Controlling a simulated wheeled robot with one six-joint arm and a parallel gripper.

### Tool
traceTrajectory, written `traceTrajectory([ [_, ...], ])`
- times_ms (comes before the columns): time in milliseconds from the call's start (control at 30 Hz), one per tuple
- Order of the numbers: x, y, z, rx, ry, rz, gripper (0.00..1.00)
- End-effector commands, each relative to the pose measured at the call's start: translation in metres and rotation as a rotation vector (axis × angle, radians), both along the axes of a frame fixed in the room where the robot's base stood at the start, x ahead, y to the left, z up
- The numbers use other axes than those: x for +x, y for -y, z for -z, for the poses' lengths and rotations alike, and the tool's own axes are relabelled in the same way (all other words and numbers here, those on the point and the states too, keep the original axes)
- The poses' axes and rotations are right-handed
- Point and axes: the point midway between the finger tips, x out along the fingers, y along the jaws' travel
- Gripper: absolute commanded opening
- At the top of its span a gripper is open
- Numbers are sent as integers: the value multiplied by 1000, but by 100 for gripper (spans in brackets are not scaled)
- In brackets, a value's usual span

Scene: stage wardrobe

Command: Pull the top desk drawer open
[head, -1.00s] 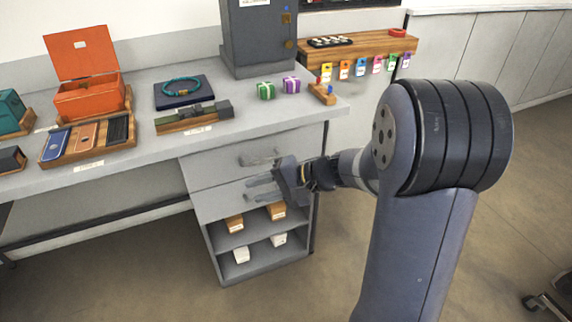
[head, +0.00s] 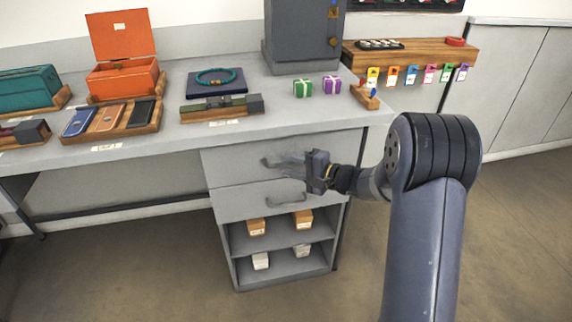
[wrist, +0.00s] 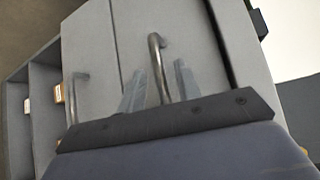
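The desk's top drawer (head: 230,170) has a plain grey front and looks closed. Its bar handle (wrist: 157,62) also shows in the head view (head: 267,162), partly behind my fingers. My gripper (head: 290,165) is in front of this drawer. In the wrist view my gripper (wrist: 160,88) is open, with one finger on each side of the handle. The handle runs between the fingers without being clamped; whether either finger touches it I cannot tell. The lower drawer (head: 235,205) has a similar handle (wrist: 75,95), left of my fingers in the wrist view.
Below the drawers, open shelves (head: 280,266) hold small boxes. The desktop (head: 290,122) overhangs the drawers and carries an orange box (head: 124,80), a wooden phone tray (head: 140,128) and two small gift boxes (head: 303,88). The floor in front is clear.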

Motion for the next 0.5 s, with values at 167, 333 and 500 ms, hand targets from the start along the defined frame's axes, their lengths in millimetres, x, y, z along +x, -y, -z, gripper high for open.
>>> traceTrajectory([
  [167,8,-15,2,0,0,-1,32],
  [333,9,-17,3,0,-1,1,32],
  [500,9,-17,3,0,-1,1,32],
])
